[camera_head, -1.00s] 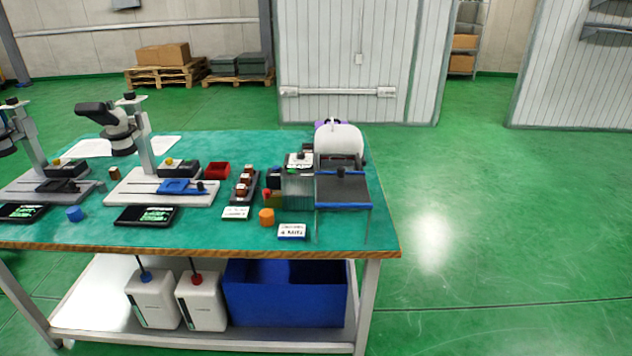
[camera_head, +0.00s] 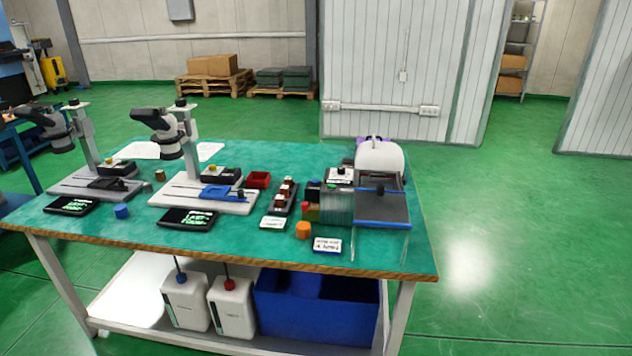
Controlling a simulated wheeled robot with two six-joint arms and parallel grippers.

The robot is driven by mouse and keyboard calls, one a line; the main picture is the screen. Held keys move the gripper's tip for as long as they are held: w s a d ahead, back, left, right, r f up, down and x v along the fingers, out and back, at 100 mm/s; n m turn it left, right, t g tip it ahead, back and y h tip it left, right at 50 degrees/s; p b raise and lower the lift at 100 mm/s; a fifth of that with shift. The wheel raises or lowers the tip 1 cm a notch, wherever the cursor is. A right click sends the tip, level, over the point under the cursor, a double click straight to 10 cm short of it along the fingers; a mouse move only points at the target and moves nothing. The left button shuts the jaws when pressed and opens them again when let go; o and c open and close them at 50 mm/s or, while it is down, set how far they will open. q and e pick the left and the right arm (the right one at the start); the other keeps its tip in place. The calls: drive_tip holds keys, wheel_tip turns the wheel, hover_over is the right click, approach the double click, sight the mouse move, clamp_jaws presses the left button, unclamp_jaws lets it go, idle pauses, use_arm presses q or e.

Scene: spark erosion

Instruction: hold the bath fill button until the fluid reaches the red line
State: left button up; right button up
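A small spark erosion machine (camera_head: 381,205) with a clear-walled bath stands at the right end of the green bench (camera_head: 150,225). A white rounded unit (camera_head: 379,157) rises behind it. A control box (camera_head: 338,178) with a pale top sits at the bath's left, with small red and yellow parts (camera_head: 311,212) below it. I cannot make out which part is the fill button. The red line and the fluid level are too small to tell. Neither of my grippers is in view.
Two microscope stands (camera_head: 180,145) fill the bench's left. An orange cylinder (camera_head: 303,230) and a label card (camera_head: 327,245) lie near the front edge. White canisters (camera_head: 231,305) and a blue bin (camera_head: 318,308) are on the lower shelf. Floor at right is clear.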

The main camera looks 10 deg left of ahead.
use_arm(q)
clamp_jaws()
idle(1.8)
